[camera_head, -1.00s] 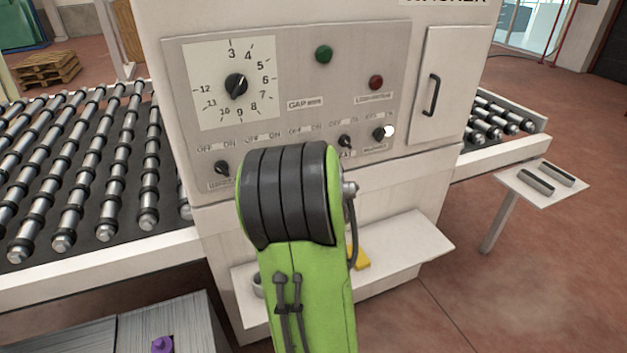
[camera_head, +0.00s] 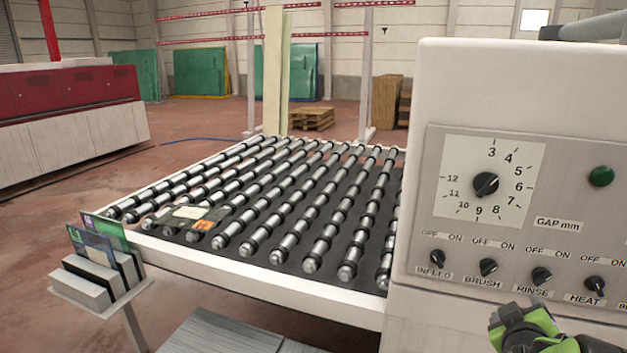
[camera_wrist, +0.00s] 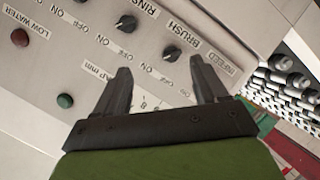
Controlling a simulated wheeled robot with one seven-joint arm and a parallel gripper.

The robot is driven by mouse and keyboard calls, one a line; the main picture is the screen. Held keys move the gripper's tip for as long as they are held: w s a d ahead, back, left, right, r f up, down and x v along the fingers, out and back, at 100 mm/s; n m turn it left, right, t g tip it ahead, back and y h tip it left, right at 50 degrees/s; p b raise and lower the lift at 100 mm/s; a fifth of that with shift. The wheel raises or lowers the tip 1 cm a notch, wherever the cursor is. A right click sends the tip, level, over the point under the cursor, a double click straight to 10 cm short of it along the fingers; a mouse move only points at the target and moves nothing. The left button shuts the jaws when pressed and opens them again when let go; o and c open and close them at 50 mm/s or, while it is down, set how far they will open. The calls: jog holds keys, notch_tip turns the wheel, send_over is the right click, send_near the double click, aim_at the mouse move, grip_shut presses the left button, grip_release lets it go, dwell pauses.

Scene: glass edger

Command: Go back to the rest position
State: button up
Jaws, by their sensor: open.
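My gripper (camera_wrist: 160,90) shows in the wrist view with its two dark fingers apart and nothing between them. It faces the light grey control panel (camera_wrist: 90,45), which looks tilted in this view. In the head view a green and black part of my arm (camera_head: 525,325) shows at the lower right, in front of the panel (camera_head: 415,270). My fingers are not visible there. The panel carries a gap dial (camera_head: 486,184), a green button (camera_head: 601,176) and a row of black switches, among them the brush switch (camera_head: 488,267) and the rinse switch (camera_head: 541,276).
A roller conveyor (camera_head: 240,262) runs left from the machine. Dark flat pieces with an orange label (camera_head: 203,224) lie on it. A small stand (camera_head: 85,285) holds upright plates at its left corner. A red and white machine (camera_head: 70,110) stands far left. Open floor lies between.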

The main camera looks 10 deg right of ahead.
jog(key=s+a+r+g+y, duration=0.15)
jog(key=a+y, duration=0.25)
jog(key=a, duration=0.7)
jog(key=s+a+y, duration=0.2)
jog(key=a+y, duration=0.2)
jog(key=a, duration=0.8)
jog(key=s+a+f+g, duration=0.1)
jog(key=s+a, duration=0.2)
jog(key=s, duration=0.3)
jog(key=s+a+f+m+g+y, duration=0.1)
jog(key=s+a+g, duration=0.1)
jog(key=s+a, duration=0.2)
jog(key=shift+s+a, duration=0.15)
jog(key=shift+s, duration=0.7)
jog(key=shift+r, duration=0.1)
